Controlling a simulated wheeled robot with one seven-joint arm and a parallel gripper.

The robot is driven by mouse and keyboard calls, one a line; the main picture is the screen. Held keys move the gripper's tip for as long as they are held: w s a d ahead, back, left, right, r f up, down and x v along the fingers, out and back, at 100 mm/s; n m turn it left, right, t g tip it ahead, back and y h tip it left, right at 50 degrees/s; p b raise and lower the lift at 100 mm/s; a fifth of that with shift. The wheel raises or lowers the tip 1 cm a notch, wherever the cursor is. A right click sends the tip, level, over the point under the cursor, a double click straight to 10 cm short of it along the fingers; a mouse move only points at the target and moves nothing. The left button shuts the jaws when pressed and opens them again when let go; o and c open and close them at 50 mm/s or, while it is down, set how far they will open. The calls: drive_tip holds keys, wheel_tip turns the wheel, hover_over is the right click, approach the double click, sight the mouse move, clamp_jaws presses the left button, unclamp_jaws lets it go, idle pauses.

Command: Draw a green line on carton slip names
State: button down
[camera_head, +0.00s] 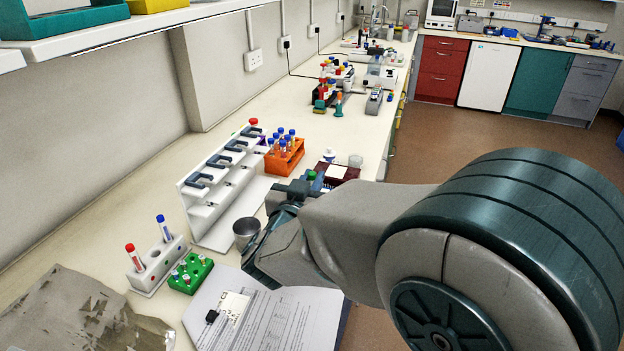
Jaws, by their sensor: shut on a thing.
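A dark red carton (350,173) with a white slip (337,171) on its top stands on the bench beyond my gripper. Any names on the slip are too small to read. My gripper (290,194) is on the near side of the carton, partly hidden by my wrist and arm. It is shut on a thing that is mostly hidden. A small green end (312,175) shows beside the jaws, and it looks like part of a green marker. I cannot tell whether it touches the slip.
A white pipette stand (215,215), an orange tube rack (285,160), a white tube rack (160,265) and a green rack (190,273) stand to the left. A grey cup (246,232) is close to my wrist. A clipboard with papers (285,325) lies in front.

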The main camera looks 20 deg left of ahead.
drive_tip(key=shift+f+b, duration=0.4)
drive_tip(key=shift+f, duration=0.2)
idle(1.1)
drive_tip(key=shift+a+p, duration=0.3)
drive_tip(key=shift+a, duration=0.55)
idle(1.7)
drive_tip(key=shift+w, duration=0.25)
idle(0.4)
drive_tip(key=shift+d+f, duration=0.1)
drive_tip(key=shift+d, duration=0.65)
idle(1.5)
drive_tip(key=shift+r, duration=0.2)
idle(0.5)
